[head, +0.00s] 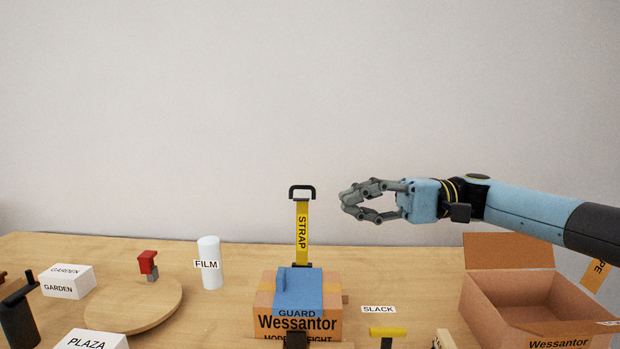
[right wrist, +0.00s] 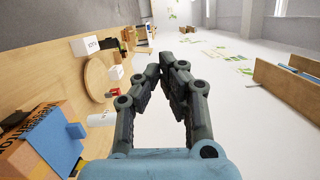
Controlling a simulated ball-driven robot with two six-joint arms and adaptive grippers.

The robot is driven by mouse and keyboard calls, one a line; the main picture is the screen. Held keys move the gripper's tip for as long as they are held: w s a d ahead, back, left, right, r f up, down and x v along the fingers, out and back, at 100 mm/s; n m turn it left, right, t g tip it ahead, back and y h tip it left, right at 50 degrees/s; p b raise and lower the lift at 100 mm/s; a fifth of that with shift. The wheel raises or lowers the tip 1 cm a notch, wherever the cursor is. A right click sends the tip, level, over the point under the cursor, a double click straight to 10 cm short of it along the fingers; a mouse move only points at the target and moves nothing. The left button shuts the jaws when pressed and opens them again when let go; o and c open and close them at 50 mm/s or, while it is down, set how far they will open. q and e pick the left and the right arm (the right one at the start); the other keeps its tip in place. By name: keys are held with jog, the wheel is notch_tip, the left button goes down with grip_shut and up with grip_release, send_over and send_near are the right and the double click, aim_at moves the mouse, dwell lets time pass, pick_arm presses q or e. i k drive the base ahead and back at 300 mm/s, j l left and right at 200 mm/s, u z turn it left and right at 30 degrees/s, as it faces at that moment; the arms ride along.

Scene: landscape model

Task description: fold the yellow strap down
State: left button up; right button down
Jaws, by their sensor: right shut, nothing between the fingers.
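The yellow strap (head: 302,235), labelled STRAP, stands upright behind the cardboard Wessantor box (head: 330,328). A black loop handle (head: 301,189) tops it. A blue guard pad (head: 300,290) lies over the box top. My right gripper (head: 345,203) is shut and empty, in the air just right of the strap's upper part, apart from it. In the right wrist view its fingers (right wrist: 160,65) meet at the tips, and the box (right wrist: 25,145) and blue pad (right wrist: 60,145) show at the lower left. My left gripper is not in view.
An open carton (head: 480,310) stands at the right, with a SLACK label (head: 378,309) and a yellow-topped handle (head: 387,332) left of it. A white FILM roll (head: 209,262), a round wooden board (head: 130,305) and white GARDEN box (head: 68,281) stand left.

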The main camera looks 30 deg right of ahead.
aim_at(302, 204)
jog(key=i+l, duration=1.1)
jog(key=l, duration=0.15)
